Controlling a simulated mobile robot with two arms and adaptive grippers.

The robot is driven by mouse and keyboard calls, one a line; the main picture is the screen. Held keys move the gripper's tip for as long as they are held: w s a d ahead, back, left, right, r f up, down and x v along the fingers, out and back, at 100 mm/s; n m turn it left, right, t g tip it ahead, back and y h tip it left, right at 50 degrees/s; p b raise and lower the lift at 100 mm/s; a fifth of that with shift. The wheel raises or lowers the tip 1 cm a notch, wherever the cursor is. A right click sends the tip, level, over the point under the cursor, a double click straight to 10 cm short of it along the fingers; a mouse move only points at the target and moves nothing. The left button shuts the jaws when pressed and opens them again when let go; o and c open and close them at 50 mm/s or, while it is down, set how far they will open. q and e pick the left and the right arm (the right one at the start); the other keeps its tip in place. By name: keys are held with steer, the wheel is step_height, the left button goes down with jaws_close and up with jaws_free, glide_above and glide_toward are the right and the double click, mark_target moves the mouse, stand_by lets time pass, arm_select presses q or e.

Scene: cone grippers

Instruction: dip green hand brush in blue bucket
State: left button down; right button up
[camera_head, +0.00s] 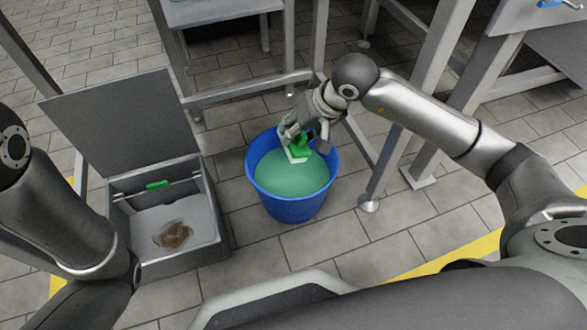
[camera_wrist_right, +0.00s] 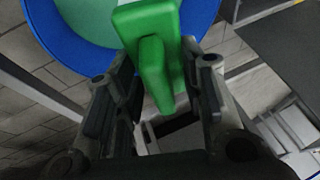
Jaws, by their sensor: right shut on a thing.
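The blue bucket (camera_head: 288,203) stands on the tiled floor in the middle of the head view, filled with greenish liquid (camera_head: 283,174). My right gripper (camera_head: 303,135) is over the bucket's back rim and is shut on the green hand brush (camera_head: 300,147). The brush, with a pale lower edge, hangs over the liquid; I cannot tell whether it touches the surface. In the right wrist view the brush's green handle (camera_wrist_right: 155,70) sits between the fingers, with the bucket's blue rim (camera_wrist_right: 52,42) beyond. My left gripper is not in view; only my left arm shows.
A grey bin (camera_head: 165,262) with a raised lid (camera_head: 120,125) stands left of the bucket. It holds a brown item in clear wrapping (camera_head: 175,235) and has a green catch (camera_head: 157,185). Metal table legs (camera_head: 395,145) stand right of and behind the bucket. Floor in front of the bucket is clear.

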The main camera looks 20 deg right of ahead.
steer(key=shift+r, duration=0.1)
stand_by(0.4)
steer(key=shift+r+p, duration=1.2)
steer(key=shift+r, duration=0.75)
